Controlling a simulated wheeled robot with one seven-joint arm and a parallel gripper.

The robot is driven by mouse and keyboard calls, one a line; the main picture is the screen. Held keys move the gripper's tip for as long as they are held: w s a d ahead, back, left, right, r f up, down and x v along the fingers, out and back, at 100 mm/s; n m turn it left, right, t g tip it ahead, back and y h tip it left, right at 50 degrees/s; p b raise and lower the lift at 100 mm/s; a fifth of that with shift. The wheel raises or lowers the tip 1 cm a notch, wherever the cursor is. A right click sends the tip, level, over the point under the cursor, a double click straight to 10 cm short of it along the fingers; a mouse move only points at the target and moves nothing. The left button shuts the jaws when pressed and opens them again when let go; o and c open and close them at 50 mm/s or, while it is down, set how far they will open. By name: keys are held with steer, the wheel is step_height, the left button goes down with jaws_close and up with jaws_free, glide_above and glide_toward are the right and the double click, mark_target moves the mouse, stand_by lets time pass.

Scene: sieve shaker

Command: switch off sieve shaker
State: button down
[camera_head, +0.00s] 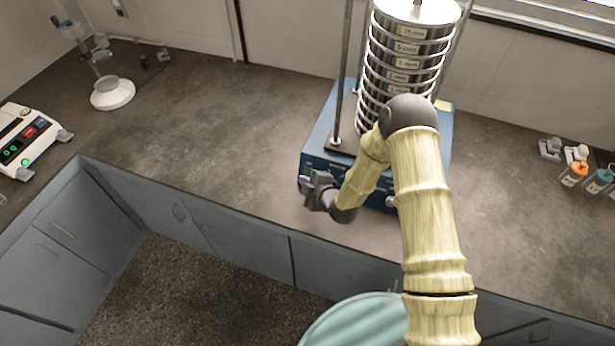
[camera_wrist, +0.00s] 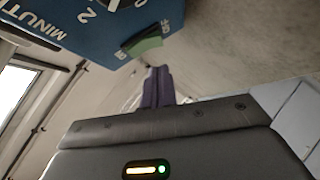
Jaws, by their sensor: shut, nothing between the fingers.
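The sieve shaker has a blue base (camera_head: 320,128) on the counter, with a tall stack of metal sieves (camera_head: 402,62) between upright rods. In the wrist view its blue front panel (camera_wrist: 75,28) shows at upper left, with dial markings and a green rocker switch (camera_wrist: 146,46) near the panel's corner. Small labels flank the switch; I cannot read them surely. My gripper (camera_head: 305,184) is at the left end of the base's front face. In the wrist view its dark fingers (camera_wrist: 158,72) are shut and empty, tips close to the switch. I cannot tell whether they touch it. My arm hides part of the front panel.
A white device with a green display (camera_head: 28,138) stands at the far left. A white-based stand (camera_head: 112,94) is at the back left. Small bottles with orange (camera_head: 574,174) and teal caps are at the right. The counter (camera_head: 220,130) left of the shaker is clear.

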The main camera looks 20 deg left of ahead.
mark_target(307, 173)
steer(key=shift+w+d+f+p, duration=0.1)
steer(key=shift+w+f+p, duration=0.2)
steer(key=shift+w+f, duration=0.65)
steer(key=shift+r, duration=0.1)
steer(key=shift+w+f+b, duration=0.1)
steer(key=shift+f+b, duration=0.25)
steer(key=shift+b, duration=0.4)
steer(key=shift+r+t, duration=0.2)
steer(key=shift+t, duration=0.1)
steer(key=shift+r, duration=0.1)
